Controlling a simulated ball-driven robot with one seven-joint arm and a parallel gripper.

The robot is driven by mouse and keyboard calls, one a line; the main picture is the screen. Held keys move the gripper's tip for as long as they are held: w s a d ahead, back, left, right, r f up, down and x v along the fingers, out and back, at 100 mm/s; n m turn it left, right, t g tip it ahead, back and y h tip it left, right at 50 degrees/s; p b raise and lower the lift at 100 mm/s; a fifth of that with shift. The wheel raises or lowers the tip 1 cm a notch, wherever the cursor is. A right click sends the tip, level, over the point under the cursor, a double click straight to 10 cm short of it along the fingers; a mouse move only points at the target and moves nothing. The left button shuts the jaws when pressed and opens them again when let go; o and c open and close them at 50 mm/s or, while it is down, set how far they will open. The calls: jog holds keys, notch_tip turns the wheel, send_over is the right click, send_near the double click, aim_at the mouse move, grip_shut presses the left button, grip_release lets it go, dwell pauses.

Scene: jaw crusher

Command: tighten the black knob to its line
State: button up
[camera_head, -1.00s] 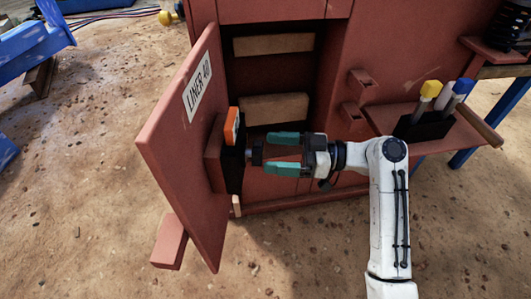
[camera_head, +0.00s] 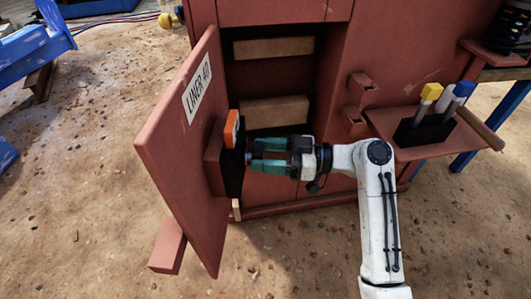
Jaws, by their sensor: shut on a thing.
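The black knob is mostly hidden behind my gripper's fingers. A black plate (camera_head: 234,172) with an orange block (camera_head: 231,128) on top is mounted on the inner face of the open red door (camera_head: 190,150). My gripper (camera_head: 252,157), with green fingers, points left at this plate, its fingertips close to it. The fingers are closed around the knob in front of the plate. I cannot see the line for the knob.
The door carries a "LINER 40" label (camera_head: 198,92). Behind it is an open cabinet with wooden blocks (camera_head: 274,111). At right, a red shelf (camera_head: 414,150) holds a black rack (camera_head: 425,132) with yellow, white and blue-topped tools. Bare ground lies at the front left.

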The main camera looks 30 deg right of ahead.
jog(key=shift+c, duration=1.4)
jog(key=shift+r+m+p, duration=0.2)
jog(key=shift+m+p, duration=0.4)
jog(key=shift+p, duration=0.2)
jog(key=shift+f+m, duration=0.2)
jog(key=shift+m, duration=0.1)
jog(key=o, duration=1)
jog(key=shift+o, duration=0.2)
